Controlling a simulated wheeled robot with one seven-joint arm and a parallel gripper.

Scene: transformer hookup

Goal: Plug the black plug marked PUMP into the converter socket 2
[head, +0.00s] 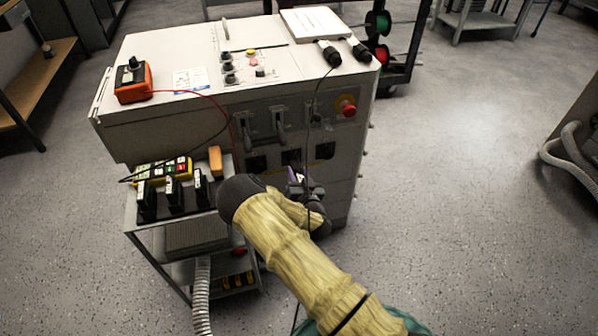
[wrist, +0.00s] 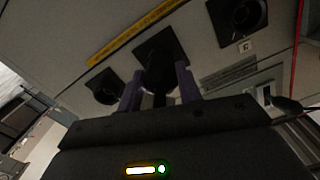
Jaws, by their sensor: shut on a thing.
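The converter is the large grey-white cabinet (head: 165,60). Its front has a row of three dark sockets; the middle one (head: 291,157) is in front of my gripper (head: 294,178), which my arm partly hides. In the wrist view my gripper's purple fingers (wrist: 159,88) are shut on a dark plug (wrist: 160,99), lined up with the middle socket (wrist: 158,48). The plug's tip meets the dark socket area; I cannot tell how deep it sits. No PUMP mark or socket number is readable. The other sockets are the left one (wrist: 105,87) and right one (wrist: 237,17).
Two black plugs (head: 329,53) lie on the cabinet's top edge, with a cable hanging down the front. An orange meter (head: 134,82) stands on top. A cart (head: 160,228) at left carries black blocks (head: 175,192) and a yellow device (head: 163,171).

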